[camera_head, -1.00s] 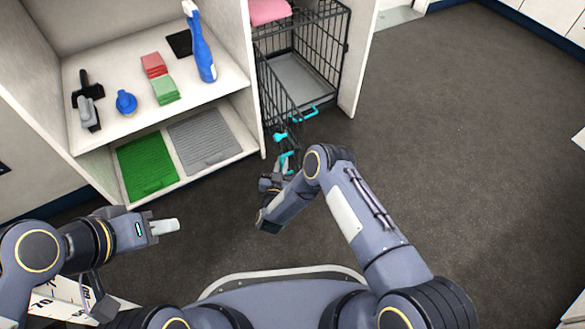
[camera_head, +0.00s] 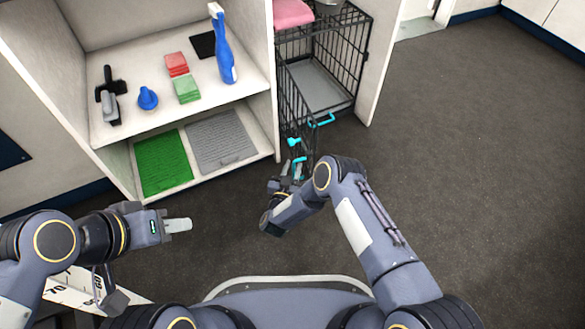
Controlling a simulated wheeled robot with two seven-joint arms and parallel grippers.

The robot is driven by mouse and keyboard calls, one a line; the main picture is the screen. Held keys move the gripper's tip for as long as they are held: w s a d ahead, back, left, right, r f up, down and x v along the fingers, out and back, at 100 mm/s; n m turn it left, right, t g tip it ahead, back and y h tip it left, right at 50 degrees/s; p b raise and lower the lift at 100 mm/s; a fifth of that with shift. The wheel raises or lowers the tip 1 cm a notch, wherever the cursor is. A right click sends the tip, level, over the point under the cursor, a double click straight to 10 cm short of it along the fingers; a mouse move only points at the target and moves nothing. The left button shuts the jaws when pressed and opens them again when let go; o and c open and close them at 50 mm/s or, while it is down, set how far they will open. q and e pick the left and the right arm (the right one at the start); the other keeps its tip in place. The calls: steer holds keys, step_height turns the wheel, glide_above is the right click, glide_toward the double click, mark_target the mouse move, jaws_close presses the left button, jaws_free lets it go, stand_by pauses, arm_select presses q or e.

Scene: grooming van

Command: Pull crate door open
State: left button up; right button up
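The black wire crate (camera_head: 345,60) stands in the bay right of the shelves, with a grey tray (camera_head: 318,88) inside. Its wire door (camera_head: 296,108) is swung outward toward me, with cyan latch parts (camera_head: 293,142) on it. A cyan handle (camera_head: 322,120) shows by the crate opening. My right gripper (camera_head: 294,172) is at the free end of the door, by a cyan handle (camera_head: 299,166); its fingers are small and partly hidden, so I cannot tell whether they grip it. My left gripper (camera_head: 178,225) is over the floor at the left, away from the crate; its finger opening does not show clearly.
The shelf unit (camera_head: 250,95) holds a blue spray bottle (camera_head: 223,50), red cloths (camera_head: 176,64), green cloths (camera_head: 187,90), a blue round tool (camera_head: 147,98) and a black brush (camera_head: 110,100). Green (camera_head: 162,162) and grey (camera_head: 220,140) mats lie below. Floor at right (camera_head: 470,150) is clear.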

steer(key=p+v, duration=0.3)
steer(key=v, duration=0.4)
steer(key=shift+s, duration=0.35)
steer(key=shift+a, duration=0.15)
